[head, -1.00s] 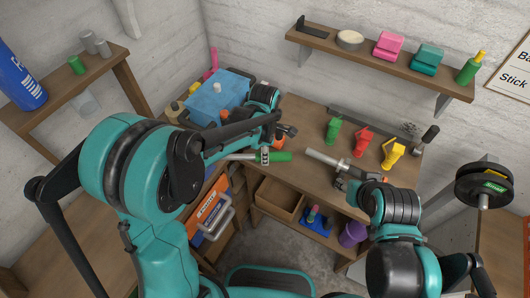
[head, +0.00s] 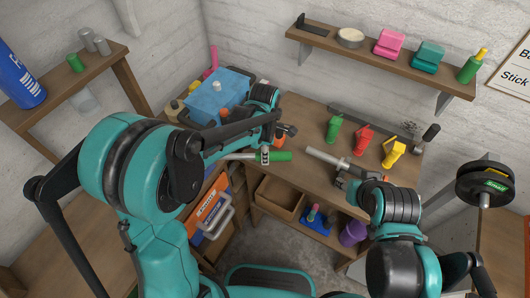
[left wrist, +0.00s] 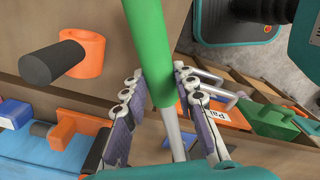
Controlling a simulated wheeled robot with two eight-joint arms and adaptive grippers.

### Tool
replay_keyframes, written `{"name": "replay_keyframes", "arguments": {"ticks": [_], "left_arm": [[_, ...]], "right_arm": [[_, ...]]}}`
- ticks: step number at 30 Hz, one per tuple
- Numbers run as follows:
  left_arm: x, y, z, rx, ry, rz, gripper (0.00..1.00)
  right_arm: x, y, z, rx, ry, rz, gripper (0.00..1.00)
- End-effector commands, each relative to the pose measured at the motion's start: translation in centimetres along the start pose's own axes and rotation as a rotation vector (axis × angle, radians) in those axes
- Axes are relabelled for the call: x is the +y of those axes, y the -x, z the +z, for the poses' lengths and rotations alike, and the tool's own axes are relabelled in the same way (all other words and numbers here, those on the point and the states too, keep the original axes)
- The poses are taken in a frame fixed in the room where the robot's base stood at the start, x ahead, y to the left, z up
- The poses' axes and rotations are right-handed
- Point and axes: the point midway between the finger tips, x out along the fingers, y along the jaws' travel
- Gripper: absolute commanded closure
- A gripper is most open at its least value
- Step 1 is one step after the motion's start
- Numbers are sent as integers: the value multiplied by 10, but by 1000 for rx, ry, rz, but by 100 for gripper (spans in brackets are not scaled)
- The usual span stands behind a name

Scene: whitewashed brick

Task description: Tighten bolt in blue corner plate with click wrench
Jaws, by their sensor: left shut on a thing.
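The wrench, with a green handle (head: 281,156) and a silver shaft (head: 240,156), is in my left gripper (head: 265,156), over the front of the workbench. In the left wrist view the fingers of that gripper (left wrist: 165,105) lie on either side of the lower green handle (left wrist: 150,45) and the silver shaft (left wrist: 174,132). A blue block-like body (head: 216,98) with a pale knob on top stands at the back left of the bench; I cannot tell if it is the corner plate. No bolt is clear. My right gripper (head: 345,182) is at the bench's right front, its jaws unclear.
A silver bar (head: 326,159) lies near my right gripper. Green (head: 333,130), red (head: 362,139) and yellow (head: 393,153) clamp-like tools stand behind. An orange ring with a dark cylinder (left wrist: 55,62) shows in the left wrist view. The bench middle (head: 300,125) is mostly clear.

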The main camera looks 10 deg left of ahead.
Motion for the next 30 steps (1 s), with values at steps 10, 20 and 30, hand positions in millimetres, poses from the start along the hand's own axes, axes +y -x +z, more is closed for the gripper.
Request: {"name": "replay_keyframes", "arguments": {"ticks": [10, 20, 30], "left_arm": [[0, -11, 0, 1, 0, 0, 100], [0, -20, 0, 1, 0, 0, 100], [0, -26, 0, 1, 0, 0, 100]], "right_arm": [[0, -7, 5, 0, 0, 0, 60], [0, -14, 10, 0, 0, 0, 60], [0, -18, 13, 0, 0, 0, 60]]}}
